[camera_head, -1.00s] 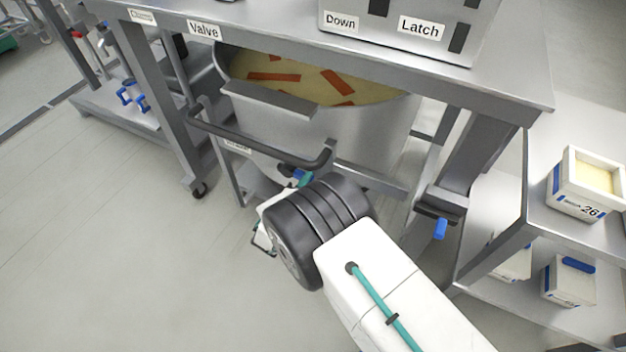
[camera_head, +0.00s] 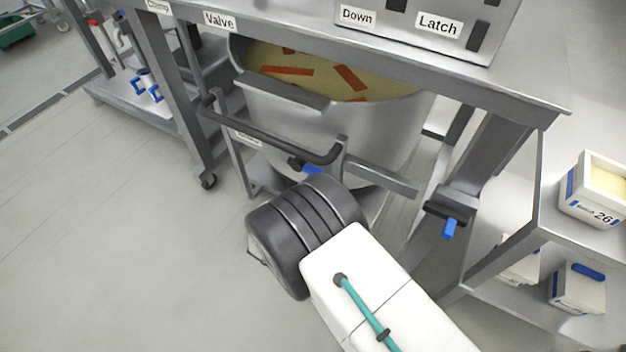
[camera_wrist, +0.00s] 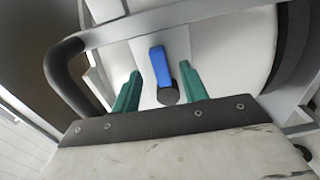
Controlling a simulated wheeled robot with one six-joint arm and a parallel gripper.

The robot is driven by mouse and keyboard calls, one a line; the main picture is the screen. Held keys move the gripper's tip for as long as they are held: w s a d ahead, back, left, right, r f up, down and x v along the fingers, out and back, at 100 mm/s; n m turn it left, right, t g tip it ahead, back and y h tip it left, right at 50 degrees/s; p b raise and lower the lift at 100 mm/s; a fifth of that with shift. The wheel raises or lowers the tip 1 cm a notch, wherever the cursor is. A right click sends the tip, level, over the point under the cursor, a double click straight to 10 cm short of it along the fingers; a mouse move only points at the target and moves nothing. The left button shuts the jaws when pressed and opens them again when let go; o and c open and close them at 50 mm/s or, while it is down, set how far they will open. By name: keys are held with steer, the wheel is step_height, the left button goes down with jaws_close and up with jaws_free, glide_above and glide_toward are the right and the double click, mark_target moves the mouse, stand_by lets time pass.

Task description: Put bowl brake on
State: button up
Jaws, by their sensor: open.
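The bowl (camera_head: 345,125) is a large steel vessel holding pale liquid with orange-red strips, under the steel frame. A dark push handle (camera_head: 270,142) runs across its near side. A small blue lever (camera_head: 312,169) with a dark round hub shows below the handle; I take it for the brake. In the wrist view the blue lever (camera_wrist: 161,66) lies between and ahead of the two green fingers of my gripper (camera_wrist: 160,84), which are apart and empty. The lever's dark hub (camera_wrist: 168,96) is nearer, between the fingers. In the head view my own arm hides the gripper.
A frame leg with another blue lever (camera_head: 449,228) stands to the right. A shelf unit (camera_head: 545,215) with white boxes (camera_head: 598,190) is at the far right. A control box (camera_head: 420,22) labelled Down and Latch is above. Floor at left is open.

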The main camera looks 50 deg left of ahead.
steer(key=shift+v, duration=1.4)
stand_by(0.4)
